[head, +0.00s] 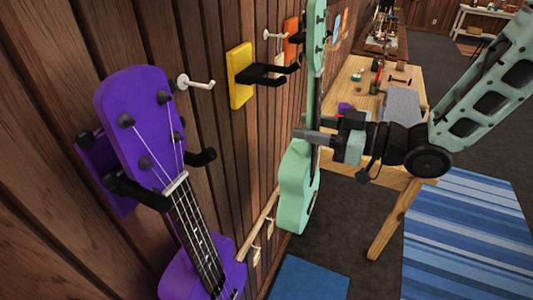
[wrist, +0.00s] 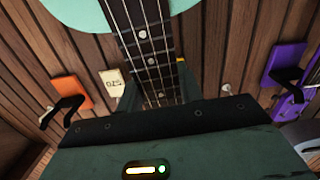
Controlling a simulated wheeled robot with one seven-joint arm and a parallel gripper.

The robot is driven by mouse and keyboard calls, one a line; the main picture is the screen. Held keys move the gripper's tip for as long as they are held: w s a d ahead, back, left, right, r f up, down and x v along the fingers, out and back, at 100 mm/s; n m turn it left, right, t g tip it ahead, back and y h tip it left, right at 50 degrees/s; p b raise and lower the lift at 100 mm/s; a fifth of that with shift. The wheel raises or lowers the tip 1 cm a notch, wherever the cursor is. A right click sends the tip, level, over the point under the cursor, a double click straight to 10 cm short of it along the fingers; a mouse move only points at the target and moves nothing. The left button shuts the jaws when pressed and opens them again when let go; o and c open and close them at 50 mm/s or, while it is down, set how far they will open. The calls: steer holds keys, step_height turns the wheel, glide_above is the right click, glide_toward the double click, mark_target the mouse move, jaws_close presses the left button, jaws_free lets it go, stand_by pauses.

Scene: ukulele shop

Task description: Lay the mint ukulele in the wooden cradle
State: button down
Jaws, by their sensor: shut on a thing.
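The mint ukulele (head: 296,190) is upright beside the wall, its body low and its headstock near the top edge of the head view. My gripper (head: 318,138) is shut on its neck, just above the body. In the wrist view the fretted neck (wrist: 150,50) runs into my gripper, with part of the mint body at the top. The yellow hanger (head: 240,78) is left of the ukulele, and its black prongs look empty. I cannot make out a wooden cradle in either view.
A purple ukulele (head: 185,185) hangs close by on the left. An orange hanger (head: 290,38) is further along the wall. A wooden table (head: 385,75) with a grey block (head: 402,105) and small items stands behind my gripper. A blue striped rug (head: 470,235) lies right.

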steer(key=shift+v, duration=1.15)
steer(key=shift+w+f, duration=0.1)
steer(key=shift+f, duration=0.05)
stand_by(0.4)
